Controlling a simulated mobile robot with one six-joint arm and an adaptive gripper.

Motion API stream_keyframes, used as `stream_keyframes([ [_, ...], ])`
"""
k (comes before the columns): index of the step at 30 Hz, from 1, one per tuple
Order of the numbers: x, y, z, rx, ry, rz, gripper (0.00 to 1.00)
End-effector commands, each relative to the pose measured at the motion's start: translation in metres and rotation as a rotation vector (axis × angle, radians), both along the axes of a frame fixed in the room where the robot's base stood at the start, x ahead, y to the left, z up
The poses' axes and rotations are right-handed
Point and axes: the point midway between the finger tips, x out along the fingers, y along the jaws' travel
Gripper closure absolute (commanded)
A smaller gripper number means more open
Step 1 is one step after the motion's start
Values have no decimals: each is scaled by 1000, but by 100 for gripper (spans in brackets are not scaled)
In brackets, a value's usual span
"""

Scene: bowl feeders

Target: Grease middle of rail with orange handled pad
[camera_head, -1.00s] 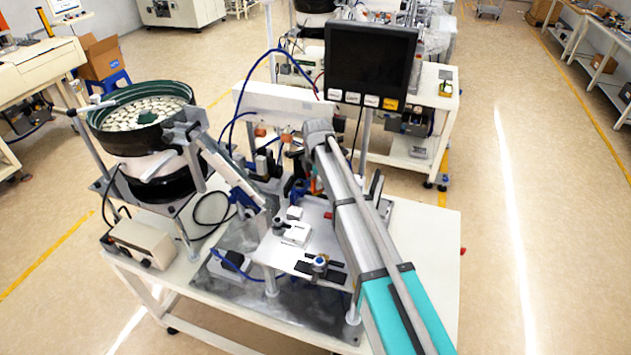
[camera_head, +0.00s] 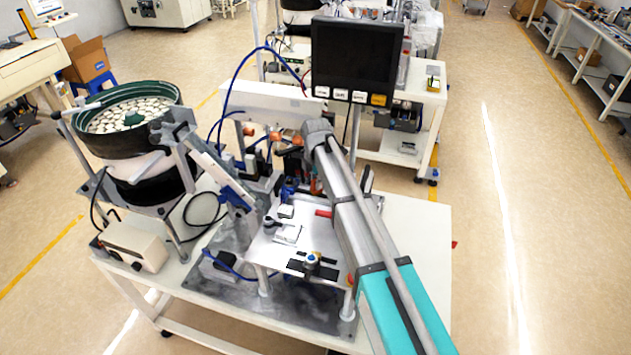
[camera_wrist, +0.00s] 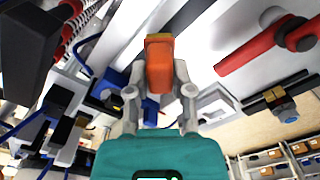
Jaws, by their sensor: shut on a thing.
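In the wrist view my gripper (camera_wrist: 160,90) is shut on the orange-handled pad (camera_wrist: 160,65). The orange handle stands between the two grey fingers and points away from the palm; its underside is hidden. In the head view my arm hides most of the gripper, and a small bit of orange shows beside the arm's far end.
A red-handled part (camera_wrist: 262,50) lies right of my gripper. The bowl feeder (camera_head: 128,140) and its inclined chute (camera_head: 220,172) stand left of my arm. A monitor (camera_head: 357,58) stands behind. A white plate (camera_head: 270,250) carries small fixtures. Floor right of the bench is clear.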

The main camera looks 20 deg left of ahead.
Motion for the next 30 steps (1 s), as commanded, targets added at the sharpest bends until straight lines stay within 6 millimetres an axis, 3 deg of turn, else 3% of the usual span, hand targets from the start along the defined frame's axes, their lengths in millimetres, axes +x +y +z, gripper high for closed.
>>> stream_keyframes([
  [16, 1, -31, -2, 0, 0, -1, 100],
  [30, 2, -34, -2, 0, 0, 0, 100],
])
